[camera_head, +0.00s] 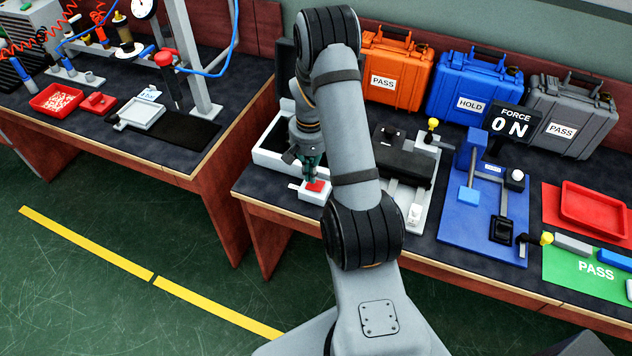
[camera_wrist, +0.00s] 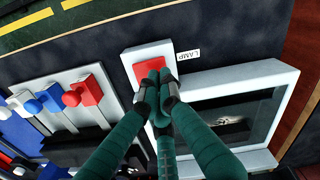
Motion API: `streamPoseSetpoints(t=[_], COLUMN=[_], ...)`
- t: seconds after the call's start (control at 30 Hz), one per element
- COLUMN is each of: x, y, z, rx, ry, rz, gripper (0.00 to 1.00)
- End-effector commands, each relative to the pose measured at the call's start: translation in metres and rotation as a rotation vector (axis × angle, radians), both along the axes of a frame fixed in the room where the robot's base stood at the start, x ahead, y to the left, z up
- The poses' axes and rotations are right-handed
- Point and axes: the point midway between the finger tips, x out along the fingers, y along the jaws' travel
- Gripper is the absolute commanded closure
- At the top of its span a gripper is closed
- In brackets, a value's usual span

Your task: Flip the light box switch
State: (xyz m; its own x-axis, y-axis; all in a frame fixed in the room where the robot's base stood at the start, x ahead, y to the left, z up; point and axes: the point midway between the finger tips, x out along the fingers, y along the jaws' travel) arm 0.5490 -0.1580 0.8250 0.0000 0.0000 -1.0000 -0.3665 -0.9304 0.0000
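The light box (camera_head: 258,157) is a white-framed box with a dark panel, left of my arm in the head view. In the wrist view the light box (camera_wrist: 290,75) is at right, its panel dark with a small pale object on it. The switch is a red rocker on a small white housing (camera_head: 311,196), with a LAMP label beside it. The red rocker (camera_wrist: 149,66) shows in the wrist view. My gripper (camera_wrist: 158,80) has its green fingers together, with the tips over or against the rocker's near edge. Contact is unclear. My gripper (camera_head: 310,178) also shows in the head view.
A grey fixture with levers (camera_wrist: 62,100) stands left of the switch in the wrist view. Orange (camera_head: 395,70), blue (camera_head: 470,88) and grey (camera_head: 570,112) cases line the bench's back. A blue force fixture (camera_head: 475,225) is further right. The floor in front is open.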

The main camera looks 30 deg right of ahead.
Motion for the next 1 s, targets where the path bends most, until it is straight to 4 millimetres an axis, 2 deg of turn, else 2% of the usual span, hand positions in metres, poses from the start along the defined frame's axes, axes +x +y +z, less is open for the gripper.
streamPoseSetpoints(t=[0.03, 0.6, 1.0], x=[0.000, 0.000, 0.000], y=[0.000, 0.000, 0.000], z=[0.008, 0.056, 0.055], rx=[0.000, 0.000, 0.000], ry=[0.000, 0.001, 0.001], rz=[0.000, -0.001, 0.000], gripper=[1.00, 1.00, 1.00])
